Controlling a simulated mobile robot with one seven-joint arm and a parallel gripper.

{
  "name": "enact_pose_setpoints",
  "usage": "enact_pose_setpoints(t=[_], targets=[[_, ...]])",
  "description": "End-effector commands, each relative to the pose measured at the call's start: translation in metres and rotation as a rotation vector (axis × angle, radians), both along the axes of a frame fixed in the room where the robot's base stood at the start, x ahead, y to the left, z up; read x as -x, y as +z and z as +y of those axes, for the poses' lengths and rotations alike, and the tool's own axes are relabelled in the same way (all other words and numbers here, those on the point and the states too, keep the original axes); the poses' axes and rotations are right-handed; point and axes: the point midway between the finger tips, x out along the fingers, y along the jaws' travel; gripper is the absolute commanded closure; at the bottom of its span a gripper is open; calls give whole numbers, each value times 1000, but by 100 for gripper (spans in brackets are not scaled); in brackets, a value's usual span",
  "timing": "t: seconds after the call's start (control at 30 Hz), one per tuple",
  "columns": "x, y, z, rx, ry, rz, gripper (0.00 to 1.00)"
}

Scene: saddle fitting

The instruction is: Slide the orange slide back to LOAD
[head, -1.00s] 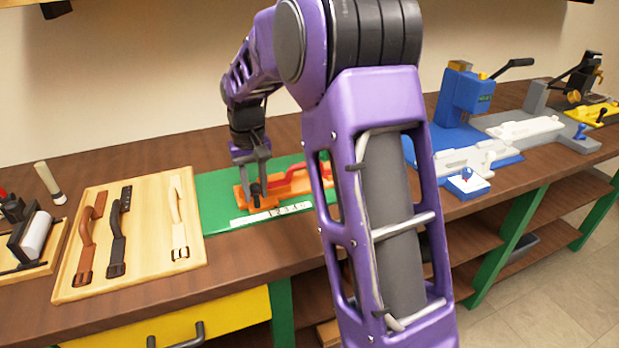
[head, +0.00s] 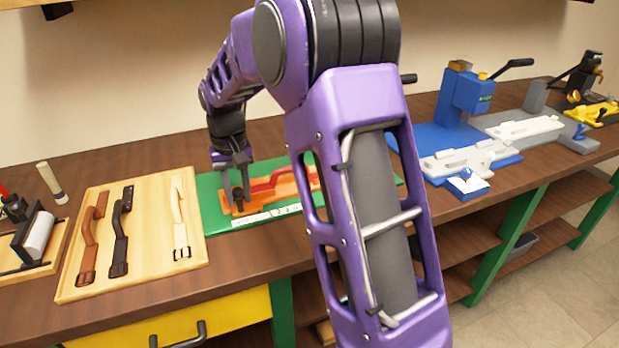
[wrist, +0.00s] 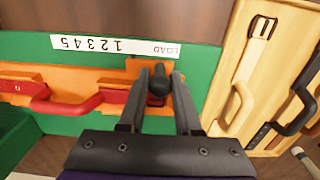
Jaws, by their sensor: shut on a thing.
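A black knob (wrist: 158,84) stands at the slide's end, below the LOAD mark in the wrist view. My gripper (head: 239,180) is shut on this knob, with a finger on each side of it. In the wrist view the orange slide (wrist: 60,72) runs left from the knob. A white strip (wrist: 115,44) beside it bears numbers and LOAD. My arm hides the right part of the base in the head view.
A wooden board (head: 72,285) with several straps lies left of the green base. A roller in a stand (head: 38,236) is at the far left. A blue press (head: 466,102) with a pale fixture stands on the right. The bench front edge is close to the base.

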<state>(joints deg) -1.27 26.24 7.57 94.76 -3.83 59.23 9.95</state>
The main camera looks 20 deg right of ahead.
Motion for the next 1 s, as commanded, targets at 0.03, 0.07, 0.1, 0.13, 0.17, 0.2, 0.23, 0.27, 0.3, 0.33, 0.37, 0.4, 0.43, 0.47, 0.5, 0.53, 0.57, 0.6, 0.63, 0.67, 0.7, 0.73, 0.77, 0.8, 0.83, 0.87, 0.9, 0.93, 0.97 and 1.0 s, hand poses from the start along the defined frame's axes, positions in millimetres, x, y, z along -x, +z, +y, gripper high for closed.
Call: enact_pose_setpoints(t=[0.03,0.07,0.1,0.13,0.17,0.2,0.23,0.27,0.3,0.33,0.37,0.4,0.43,0.47,0.5,0.53,0.57,0.6,0.63,0.67,0.7,0.73,0.77,0.8,0.83,0.87,0.9,0.93,0.97,1.0], targets=[[0,1,2,0,0,-1,95],[0,1,4,0,0,-1,95],[0,1,6,0,0,-1,95],[0,1,8,0,0,-1,95],[0,1,10,0,1,-1,95],[0,1,13,0,1,-1,95],[0,1,14,0,1,-1,95],[0,0,15,0,1,0,95],[0,0,15,0,0,0,95],[0,0,16,0,0,0,95],[0,0,16,1,0,0,95],[0,0,17,1,0,0,95],[0,0,18,1,0,0,95],[0,1,20,1,0,0,95],[0,1,22,1,0,0,95],[0,1,24,0,0,0,95],[0,1,25,0,0,0,95],[0,0,27,0,0,0,95],[0,0,28,0,0,0,95],[0,0,28,0,0,0,95],[0,0,29,0,0,0,95],[0,0,29,0,0,0,95],[0,0,30,1,0,0,95],[0,0,32,1,0,0,95],[0,0,34,0,0,0,95],[0,1,36,0,1,0,95],[0,1,38,0,0,0,95],[0,1,41,0,0,0,95],[0,1,42,0,0,0,95],[0,0,44,0,1,0,95]])
